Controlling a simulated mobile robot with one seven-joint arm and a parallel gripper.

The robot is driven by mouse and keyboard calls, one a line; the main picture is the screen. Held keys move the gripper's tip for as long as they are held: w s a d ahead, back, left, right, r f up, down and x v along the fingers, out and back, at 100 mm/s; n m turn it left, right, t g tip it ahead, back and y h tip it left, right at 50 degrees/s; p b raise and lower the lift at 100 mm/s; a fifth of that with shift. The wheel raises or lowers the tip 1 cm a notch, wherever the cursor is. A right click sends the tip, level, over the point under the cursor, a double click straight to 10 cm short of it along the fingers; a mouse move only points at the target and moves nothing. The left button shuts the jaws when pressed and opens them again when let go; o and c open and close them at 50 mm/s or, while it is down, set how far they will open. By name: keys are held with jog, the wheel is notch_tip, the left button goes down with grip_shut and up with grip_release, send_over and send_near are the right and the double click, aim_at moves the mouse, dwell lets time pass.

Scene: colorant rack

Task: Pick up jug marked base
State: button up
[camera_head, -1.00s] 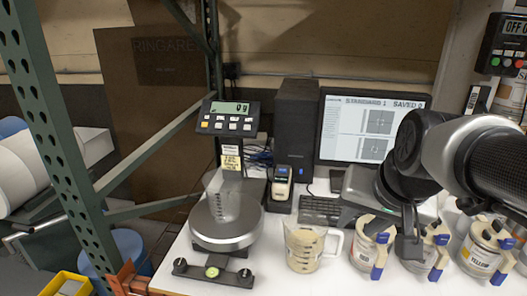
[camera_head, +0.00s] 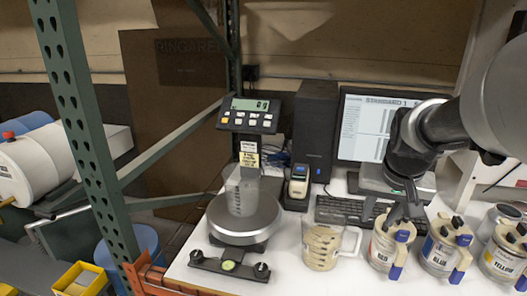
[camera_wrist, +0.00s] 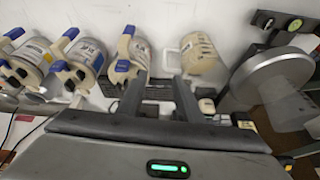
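A clear jug with a handle (camera_head: 325,247) and cream-coloured contents stands on the white bench, right of the scale. Dark marks run down its side; I cannot read the word "base" on it. It also shows in the wrist view (camera_wrist: 200,54), ahead and right of my fingers. My gripper (camera_wrist: 157,84) is open, with nothing between its two fingers. In the head view my gripper (camera_head: 398,212) hangs above the bench, right of the jug and apart from it, near the row of cans.
A scale (camera_head: 245,220) with an empty clear beaker (camera_head: 241,193) stands left of the jug. Colorant cans with blue-tipped clamps (camera_head: 391,245) stand close on the right. A keyboard (camera_head: 350,211) and monitor (camera_head: 375,128) are behind. A green rack post (camera_head: 80,120) rises at the left.

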jog(key=a+f+b, duration=0.1)
jog(key=f, duration=0.1)
jog(key=b, duration=0.6)
send_over(358, 244)
jog(key=s, duration=0.3)
notch_tip(358, 244, down, 9)
jog(key=shift+n, duration=0.4)
jog(key=shift+w+a+b+x, duration=0.1)
jog(key=shift+b+x, duration=0.6)
jog(key=shift+x, duration=0.3)
jog(key=shift+w+a+b+x, duration=0.1)
jog(key=shift+a+b+x, duration=0.05)
jog(key=shift+b+x, duration=0.7)
jog(key=shift+w+a+b+x, duration=0.1)
jog(key=shift+b+x, duration=0.45)
jog(key=shift+x, duration=0.65)
jog(key=shift+r, duration=0.2)
grip_shut()
